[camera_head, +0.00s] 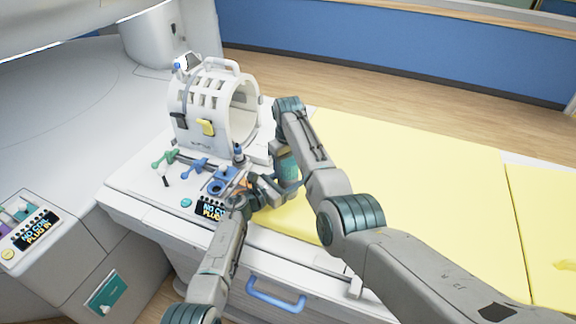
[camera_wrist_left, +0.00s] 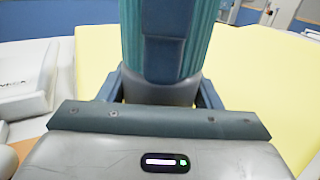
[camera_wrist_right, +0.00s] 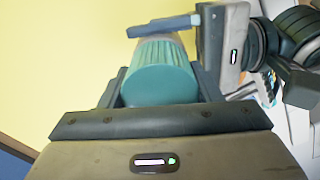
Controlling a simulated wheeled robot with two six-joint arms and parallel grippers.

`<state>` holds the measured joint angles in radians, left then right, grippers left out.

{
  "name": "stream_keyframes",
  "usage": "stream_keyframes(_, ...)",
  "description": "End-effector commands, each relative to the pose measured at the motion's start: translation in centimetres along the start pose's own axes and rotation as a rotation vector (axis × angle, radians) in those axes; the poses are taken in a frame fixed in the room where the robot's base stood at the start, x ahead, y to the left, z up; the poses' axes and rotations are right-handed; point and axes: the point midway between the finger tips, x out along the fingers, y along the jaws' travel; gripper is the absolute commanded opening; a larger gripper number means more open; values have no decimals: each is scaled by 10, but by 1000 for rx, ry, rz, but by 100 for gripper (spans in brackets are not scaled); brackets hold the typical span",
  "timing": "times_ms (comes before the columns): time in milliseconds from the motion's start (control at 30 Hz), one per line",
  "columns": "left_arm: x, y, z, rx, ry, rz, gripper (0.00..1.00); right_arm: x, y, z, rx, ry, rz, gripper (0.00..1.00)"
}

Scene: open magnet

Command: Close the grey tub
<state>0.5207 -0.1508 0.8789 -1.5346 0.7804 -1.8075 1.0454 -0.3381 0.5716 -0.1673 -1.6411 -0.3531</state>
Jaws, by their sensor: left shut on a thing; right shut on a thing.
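The grey tub (camera_wrist_left: 160,92) is held upright above the front end of the bed, in the middle of the head view. Its teal ribbed lid (camera_wrist_right: 160,85) sits at its top, in line with it. I cannot tell whether the lid is fully seated. My left gripper (camera_head: 264,188) is shut on the grey tub body, low down. My right gripper (camera_head: 287,158) comes from above and is shut on the teal lid. In the head view the tub is mostly hidden by my grippers, with a teal part (camera_head: 288,168) showing.
A white ring-shaped coil (camera_head: 205,108) stands behind on the white bed end, left of my grippers. A yellow mattress (camera_head: 410,165) extends right, clear. A blue handle (camera_head: 276,296) is on the front.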

Motion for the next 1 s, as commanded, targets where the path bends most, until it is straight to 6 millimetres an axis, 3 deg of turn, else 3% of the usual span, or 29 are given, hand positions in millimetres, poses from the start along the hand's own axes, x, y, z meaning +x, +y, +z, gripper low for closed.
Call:
stream_keyframes(100,0,0,0,1,0,0,0,0,0,0,-3,0,0,31)
stream_keyframes(133,0,0,0,1,0,0,0,0,0,0,-4,0,0,64)
stream_keyframes(233,0,0,0,1,0,0,0,0,0,0,-4,0,0,83)
stream_keyframes(633,0,0,0,1,0,0,0,-9,0,-1,-4,3,1,83)
stream_keyframes(1000,0,0,0,1,0,0,0,-82,0,-1,-4,4,2,83)
